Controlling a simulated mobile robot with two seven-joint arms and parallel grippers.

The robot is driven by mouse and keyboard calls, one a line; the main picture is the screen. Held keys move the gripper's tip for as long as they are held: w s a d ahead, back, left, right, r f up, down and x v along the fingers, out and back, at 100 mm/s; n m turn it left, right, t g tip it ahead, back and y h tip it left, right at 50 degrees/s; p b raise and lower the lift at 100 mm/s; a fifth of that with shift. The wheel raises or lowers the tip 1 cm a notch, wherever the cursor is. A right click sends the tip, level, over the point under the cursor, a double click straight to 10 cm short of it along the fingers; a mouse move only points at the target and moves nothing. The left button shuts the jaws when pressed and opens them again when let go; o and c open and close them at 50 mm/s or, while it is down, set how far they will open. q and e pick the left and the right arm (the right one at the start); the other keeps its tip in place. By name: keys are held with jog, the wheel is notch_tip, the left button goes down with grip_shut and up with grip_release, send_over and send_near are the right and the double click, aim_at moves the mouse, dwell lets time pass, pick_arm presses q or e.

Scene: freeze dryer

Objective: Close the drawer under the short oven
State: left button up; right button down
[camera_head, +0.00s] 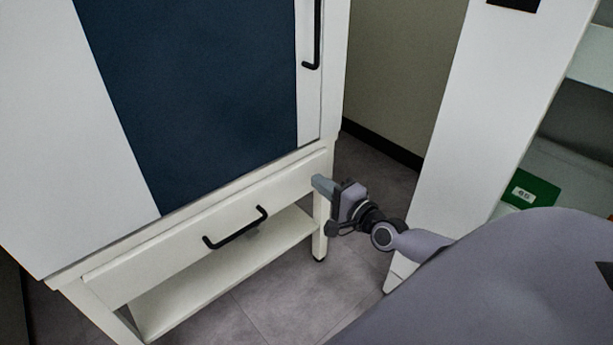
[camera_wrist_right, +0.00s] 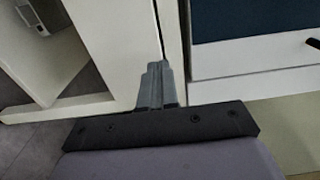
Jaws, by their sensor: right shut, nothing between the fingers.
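The short oven (camera_head: 200,90) is a white cabinet with a dark blue front panel; the panel also shows at the right of the right wrist view (camera_wrist_right: 250,18). The white drawer (camera_head: 160,248) lies under it, with a black bar handle (camera_head: 237,228) on its front. The drawer front looks close to the oven body; I cannot tell how far it stands out. A narrow dark gap runs beside a white panel in the right wrist view. My right gripper (camera_head: 320,185) is shut and empty at the drawer's right end; contact is unclear. My left gripper is out of view.
An open lower shelf (camera_head: 225,265) runs between the legs under the drawer. A vertical black handle (camera_head: 312,40) is on the oven front. A white panel (camera_head: 475,110) and shelving with a green box (camera_head: 530,189) stand at the right. Grey floor (camera_head: 290,290) is free in front.

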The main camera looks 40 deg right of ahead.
aim_at(298, 167)
jog(key=w+b, duration=0.1)
jog(key=w, duration=0.3)
jog(key=shift+w+a, duration=0.15)
jog(key=shift+a, duration=0.05)
jog(key=shift+w, duration=0.55)
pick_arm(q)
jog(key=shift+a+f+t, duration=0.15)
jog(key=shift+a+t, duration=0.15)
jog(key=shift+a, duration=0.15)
